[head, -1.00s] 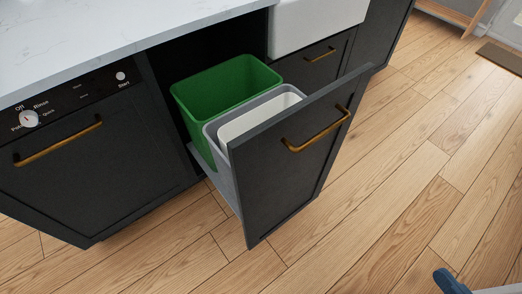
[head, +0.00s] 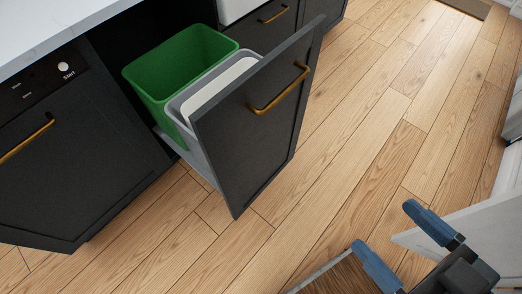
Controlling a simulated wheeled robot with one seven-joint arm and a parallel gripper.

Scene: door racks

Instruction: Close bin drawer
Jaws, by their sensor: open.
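The bin drawer (head: 257,118) is pulled out from the dark cabinet run, its black front panel standing out over the floor. A brass bar handle (head: 281,90) is on that front. Behind the panel sit a green bin (head: 178,65) and a grey bin with a pale inner part (head: 212,86). My gripper (head: 402,238) is at the lower right of the head view, with two blue fingers spread apart and nothing between them. It is to the right of the drawer front and apart from it.
A dishwasher front (head: 62,150) with a brass handle is left of the drawer, under a pale countertop (head: 55,25). Wooden floor (head: 370,110) is clear between the drawer and my gripper. White surfaces stand along the right edge.

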